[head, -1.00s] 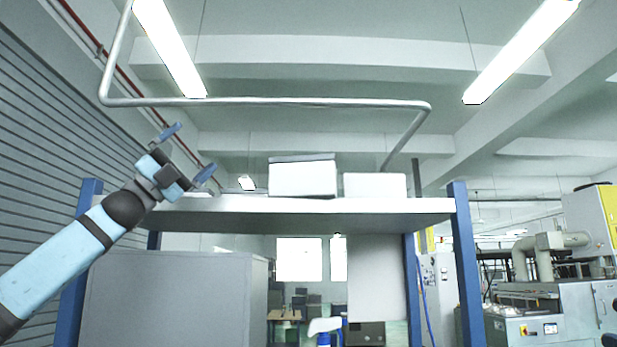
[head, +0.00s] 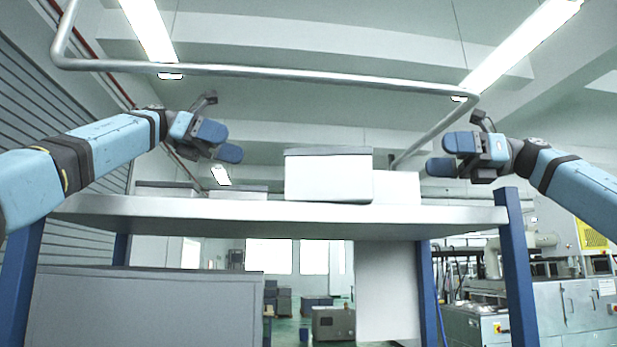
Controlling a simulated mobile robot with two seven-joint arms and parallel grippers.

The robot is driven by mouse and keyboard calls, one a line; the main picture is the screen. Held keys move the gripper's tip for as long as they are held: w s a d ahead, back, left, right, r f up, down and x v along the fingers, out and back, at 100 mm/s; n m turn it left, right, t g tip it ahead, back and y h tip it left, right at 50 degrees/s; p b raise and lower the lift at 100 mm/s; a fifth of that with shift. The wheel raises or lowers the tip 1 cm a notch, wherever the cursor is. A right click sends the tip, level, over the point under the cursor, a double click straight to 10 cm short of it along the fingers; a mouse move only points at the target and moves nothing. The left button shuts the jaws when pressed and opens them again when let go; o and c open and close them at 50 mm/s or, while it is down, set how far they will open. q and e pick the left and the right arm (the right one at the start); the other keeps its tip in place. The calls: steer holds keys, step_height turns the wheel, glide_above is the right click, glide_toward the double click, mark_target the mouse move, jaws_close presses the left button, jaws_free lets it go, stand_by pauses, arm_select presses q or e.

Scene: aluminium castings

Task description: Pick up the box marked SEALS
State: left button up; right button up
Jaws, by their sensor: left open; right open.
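A white box with a grey lid (head: 328,178) stands on the raised shelf (head: 290,212), right of its middle. A second, lower white box (head: 398,187) stands beside it to the right, partly hidden by it. I can read no SEALS marking on any box. My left gripper (head: 221,142) is open and empty, above the shelf and left of the lidded box, apart from it. My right gripper (head: 449,155) is open and empty, right of both white boxes and apart from them.
Two low boxes stand on the left part of the shelf, one at its far left (head: 165,190) and one nearer the middle (head: 238,192). A metal pipe (head: 270,74) crosses above the shelf. Blue posts (head: 516,265) hold the shelf. A grey cabinet (head: 145,308) stands below.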

mark_target(365, 158)
arm_select(q)
steer(key=shift+s+d+r+y, duration=0.1)
steer(key=shift+d+r+y, duration=0.1)
steer(key=shift+y, duration=0.2)
arm_select(e)
steer(key=shift+a+f+n+h, duration=0.15)
steer(key=shift+a+n+h, duration=0.2)
steer(key=shift+n, duration=0.25)
arm_select(q)
steer(key=x, duration=1.3)
steer(key=shift+d+f, duration=0.1)
steer(key=shift+d, duration=0.15)
arm_select(e)
steer(key=a, duration=1.4)
arm_select(q)
steer(key=shift+c, duration=0.5)
arm_select(e)
steer(key=shift+c, duration=0.5)
arm_select(q)
steer(key=c, duration=1.1)
arm_select(e)
steer(key=c, duration=1.1)
